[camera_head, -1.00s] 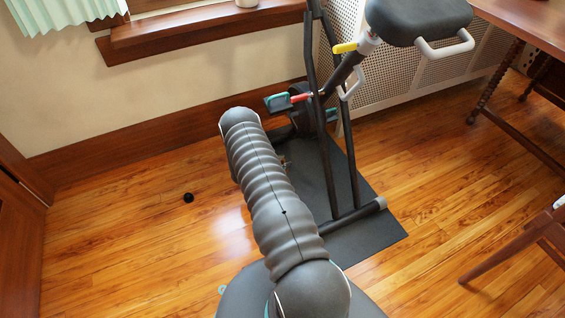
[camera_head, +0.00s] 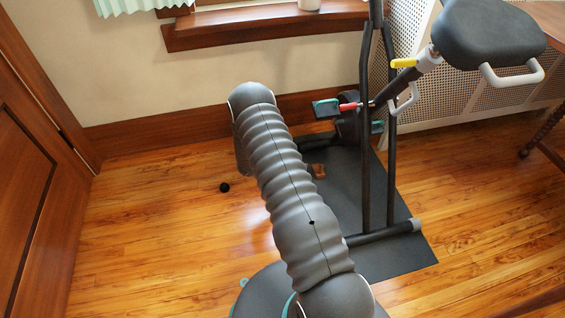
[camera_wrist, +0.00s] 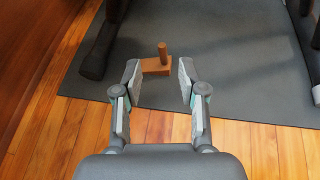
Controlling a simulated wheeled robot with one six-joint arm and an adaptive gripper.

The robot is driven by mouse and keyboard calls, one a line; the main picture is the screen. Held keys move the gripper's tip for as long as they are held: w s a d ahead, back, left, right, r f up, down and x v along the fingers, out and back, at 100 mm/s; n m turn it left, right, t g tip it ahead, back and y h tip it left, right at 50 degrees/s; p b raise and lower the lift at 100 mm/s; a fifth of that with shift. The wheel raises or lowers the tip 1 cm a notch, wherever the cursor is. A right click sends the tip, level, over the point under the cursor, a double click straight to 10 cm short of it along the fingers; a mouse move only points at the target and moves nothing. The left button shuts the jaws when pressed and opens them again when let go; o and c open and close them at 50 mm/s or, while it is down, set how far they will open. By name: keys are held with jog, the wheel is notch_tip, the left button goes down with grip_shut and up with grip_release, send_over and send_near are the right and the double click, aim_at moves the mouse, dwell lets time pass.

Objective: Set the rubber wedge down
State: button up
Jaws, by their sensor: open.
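A brown-orange block with an upright peg (camera_wrist: 163,53), apparently the rubber wedge, rests on the dark grey mat (camera_wrist: 245,85) in the wrist view. Part of it also shows in the head view (camera_head: 318,171) beside my arm. My gripper (camera_wrist: 159,76) is open, its fingers spread wide. In the picture the block lies at and just beyond the fingertips, its left end close to the left finger. I cannot tell whether they touch. In the head view my arm hides the gripper.
An exercise machine (camera_head: 366,140) stands on the mat. A small black round object (camera_head: 224,187) lies on the wooden floor. A brown door (camera_head: 30,190) is at the left, and a perforated radiator cover (camera_head: 430,110) is behind the machine. Floor between door and mat is mostly clear.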

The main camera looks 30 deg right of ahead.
jog(key=s+a+r+m+y, duration=0.2)
jog(key=s+a+r+m, duration=0.1)
jog(key=r, duration=0.7)
jog(key=s+a+r+m+g+y, duration=0.1)
jog(key=s+a+r+m, duration=0.15)
jog(key=r, duration=0.75)
jog(key=s+a+r+m+y, duration=0.2)
jog(key=a+r+m, duration=0.15)
jog(key=r, duration=0.75)
jog(key=s+a+r+m+t+y, duration=0.3)
jog(key=s+a+r, duration=0.4)
jog(key=s, duration=0.4)
jog(key=s+a+r+m+t+y, duration=0.3)
jog(key=s+a+r, duration=0.5)
jog(key=s, duration=0.4)
jog(key=shift+a+r+m+t+y, duration=0.15)
jog(key=shift+a+m+t+y, duration=0.25)
jog(key=shift+a+m+y, duration=0.45)
jog(key=shift+d+y, duration=0.25)
